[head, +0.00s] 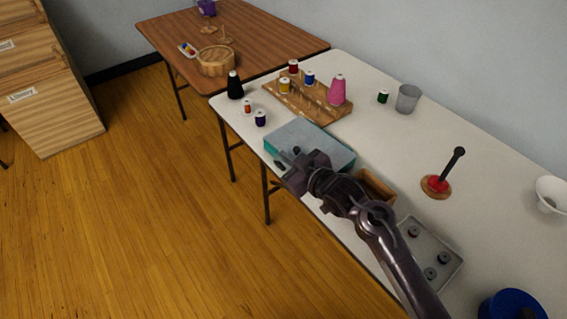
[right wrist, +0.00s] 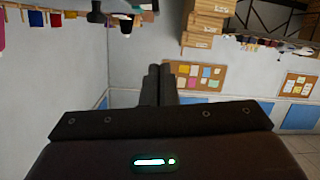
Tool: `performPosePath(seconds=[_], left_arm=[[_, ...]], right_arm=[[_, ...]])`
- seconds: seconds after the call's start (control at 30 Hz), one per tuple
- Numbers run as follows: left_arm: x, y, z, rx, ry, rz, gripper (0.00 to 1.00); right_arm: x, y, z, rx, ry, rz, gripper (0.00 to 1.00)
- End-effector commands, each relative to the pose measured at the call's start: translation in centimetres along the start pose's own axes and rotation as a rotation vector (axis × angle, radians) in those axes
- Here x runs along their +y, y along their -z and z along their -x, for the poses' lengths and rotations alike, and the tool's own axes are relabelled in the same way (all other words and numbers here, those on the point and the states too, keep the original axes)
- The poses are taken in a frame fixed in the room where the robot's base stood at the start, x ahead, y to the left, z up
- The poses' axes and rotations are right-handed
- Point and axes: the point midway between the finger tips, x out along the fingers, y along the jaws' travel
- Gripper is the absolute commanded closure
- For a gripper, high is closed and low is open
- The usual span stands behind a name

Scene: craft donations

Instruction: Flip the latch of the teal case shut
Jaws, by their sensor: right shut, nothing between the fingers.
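The teal case (head: 310,139) lies on the white table near its front edge. Its grey lid is down, and teal shows along its sides. My right gripper (head: 287,165) is at the case's front left side, its fingers shut and empty. The gripper and wrist cover part of the case's front, so I cannot make out the latch or tell its position. In the right wrist view the shut fingers (right wrist: 160,85) point at a far wall, and the case does not show clearly. My left gripper is not in view.
A wooden spool rack (head: 305,108) stands behind the case, with loose spools (head: 260,118) to its left. A small wooden box (head: 378,184) and a grey tray (head: 440,262) with spools lie to the right, near my arm. A clear cup (head: 407,98) stands at the back.

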Motion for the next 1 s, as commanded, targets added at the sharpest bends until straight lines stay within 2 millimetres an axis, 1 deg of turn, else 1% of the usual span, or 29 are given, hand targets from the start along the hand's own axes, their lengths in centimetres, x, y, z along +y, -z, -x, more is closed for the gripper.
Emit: performPosePath(seconds=[0.03,0.1,0.2,0.4,0.53,0.8,1.0], left_arm=[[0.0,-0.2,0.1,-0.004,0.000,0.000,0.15],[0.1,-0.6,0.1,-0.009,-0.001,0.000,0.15],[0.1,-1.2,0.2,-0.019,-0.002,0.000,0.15],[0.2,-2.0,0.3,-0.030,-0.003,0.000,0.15],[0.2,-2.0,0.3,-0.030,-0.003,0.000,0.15],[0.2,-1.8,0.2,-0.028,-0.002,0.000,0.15],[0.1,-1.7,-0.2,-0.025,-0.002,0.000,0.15]], right_arm=[[0.0,0.1,-1.2,0.001,0.000,-0.002,1.00],[0.0,0.1,-2.5,0.001,0.001,-0.002,1.00],[0.0,-1.9,-2.6,-0.004,0.000,-0.001,1.00],[0.0,-3.6,-3.0,-0.001,-0.001,0.001,1.00],[0.0,-3.9,-3.0,0.000,-0.001,0.001,1.00],[0.0,-4.0,-3.0,0.000,-0.001,0.005,1.00],[-0.7,-4.5,-3.2,-0.001,-0.030,0.127,1.00]])
